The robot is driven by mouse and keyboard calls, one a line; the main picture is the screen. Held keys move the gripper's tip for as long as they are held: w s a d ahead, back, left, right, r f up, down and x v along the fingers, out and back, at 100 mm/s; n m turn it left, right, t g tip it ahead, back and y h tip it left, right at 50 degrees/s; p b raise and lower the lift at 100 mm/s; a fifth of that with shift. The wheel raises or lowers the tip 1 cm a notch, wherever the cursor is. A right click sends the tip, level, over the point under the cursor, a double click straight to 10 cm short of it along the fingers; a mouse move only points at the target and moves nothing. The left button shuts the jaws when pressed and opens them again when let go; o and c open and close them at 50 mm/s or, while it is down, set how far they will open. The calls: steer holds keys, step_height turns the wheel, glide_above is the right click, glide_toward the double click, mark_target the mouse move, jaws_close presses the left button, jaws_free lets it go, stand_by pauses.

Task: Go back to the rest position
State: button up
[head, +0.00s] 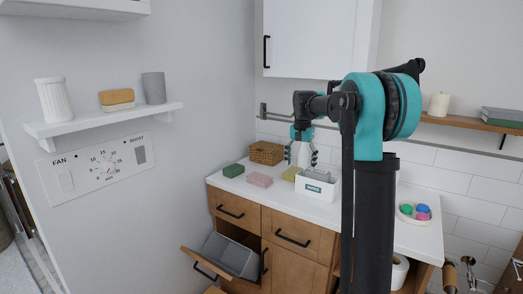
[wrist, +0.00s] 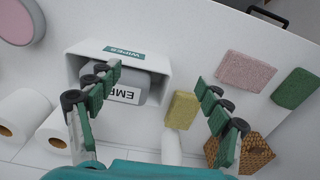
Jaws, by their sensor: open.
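My gripper (head: 303,155) is above the counter (head: 385,225), near the back wall, with my arm reaching down to it from the right. In the wrist view my gripper (wrist: 158,80) has its two green-padded fingers spread wide. Below it a white box labelled WIPES (wrist: 160,55) holds a grey pack with a label, partly hidden by the left finger. The box (head: 317,188) also shows in the head view. A yellow sponge (wrist: 182,110) lies on the counter beside the box, apart from the fingers. A white upright thing (wrist: 172,145) behind the sponge is partly cut off.
Pink (head: 260,180) and green (head: 233,170) sponges and a wicker basket (head: 266,152) are left on the counter. A bowl of coloured balls (head: 413,212) is at right. A tilt-out front with a grey bin (head: 232,255) hangs open below. A wall cabinet (head: 310,40) is above.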

steer(key=s+d+f+n+t, duration=0.1)
steer(key=s+f+n, duration=0.1)
steer(key=s+f, duration=0.5)
steer(key=s+d+f+n+t, duration=0.1)
steer(key=s+f, duration=0.6)
steer(key=s, duration=0.9)
steer(key=s+d+f+n+t, duration=0.1)
steer(key=s+f+n+t, duration=0.1)
steer(key=s+f, duration=0.6)
steer(key=s+n, duration=0.1)
steer(key=s, duration=0.3)
steer(key=shift+d, duration=0.4)
steer(key=shift+o, duration=0.4)
